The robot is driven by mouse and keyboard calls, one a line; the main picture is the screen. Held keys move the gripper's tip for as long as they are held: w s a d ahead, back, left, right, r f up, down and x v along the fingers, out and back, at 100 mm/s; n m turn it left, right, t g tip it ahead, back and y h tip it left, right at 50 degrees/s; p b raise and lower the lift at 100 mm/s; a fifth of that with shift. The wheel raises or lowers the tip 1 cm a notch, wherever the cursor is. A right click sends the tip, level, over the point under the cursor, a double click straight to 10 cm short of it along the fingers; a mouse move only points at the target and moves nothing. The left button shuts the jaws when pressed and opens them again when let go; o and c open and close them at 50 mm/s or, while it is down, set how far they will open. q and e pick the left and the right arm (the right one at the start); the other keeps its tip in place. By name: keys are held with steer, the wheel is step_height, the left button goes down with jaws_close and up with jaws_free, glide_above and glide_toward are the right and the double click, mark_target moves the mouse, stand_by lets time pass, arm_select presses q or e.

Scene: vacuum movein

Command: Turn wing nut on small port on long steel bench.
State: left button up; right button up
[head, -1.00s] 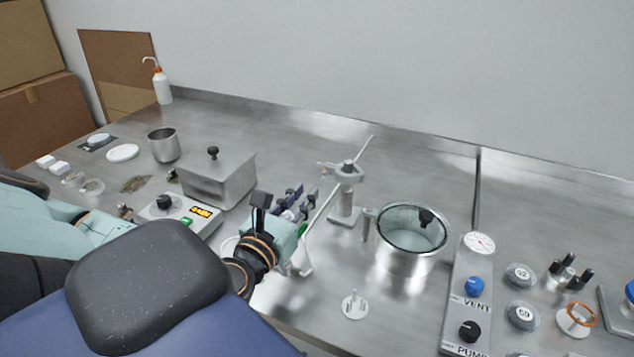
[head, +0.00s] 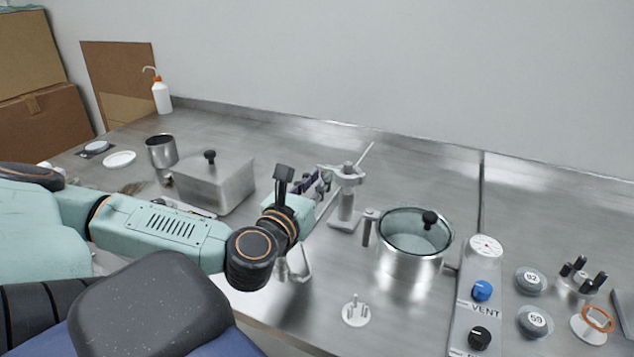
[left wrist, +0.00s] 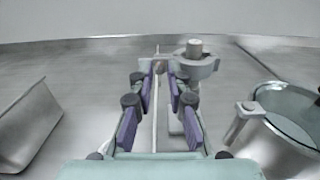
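A small port (head: 346,205), a grey post topped by a ring-shaped clamp, stands on the long steel bench (head: 300,135). In the left wrist view the clamp (left wrist: 196,66) is just ahead, slightly right of centre. A small part sticking out at the clamp's left (head: 324,169) looks like the wing nut; its shape is too small to tell surely. My left gripper (head: 318,183) points at it from the left. My right gripper is out of view.
A lidded steel pot (head: 412,262) with a side tube stands right of the port. A vent and pump panel (head: 478,308) is farther right. A steel box (head: 215,187) stands left of the gripper. A white three-pronged disc (head: 355,313) lies in front.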

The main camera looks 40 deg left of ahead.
arm_select(q)
steer(key=shift+s, duration=0.1)
jaws_close()
steer(key=shift+m, duration=0.4)
steer(key=shift+w+f+m+p, duration=0.1)
steer(key=shift+m+p, duration=1.85)
steer(key=shift+m, duration=5.8)
steer(key=shift+w+f+m+p, duration=0.1)
steer(key=shift+m+p, duration=1.8)
steer(key=shift+m, duration=5.85)
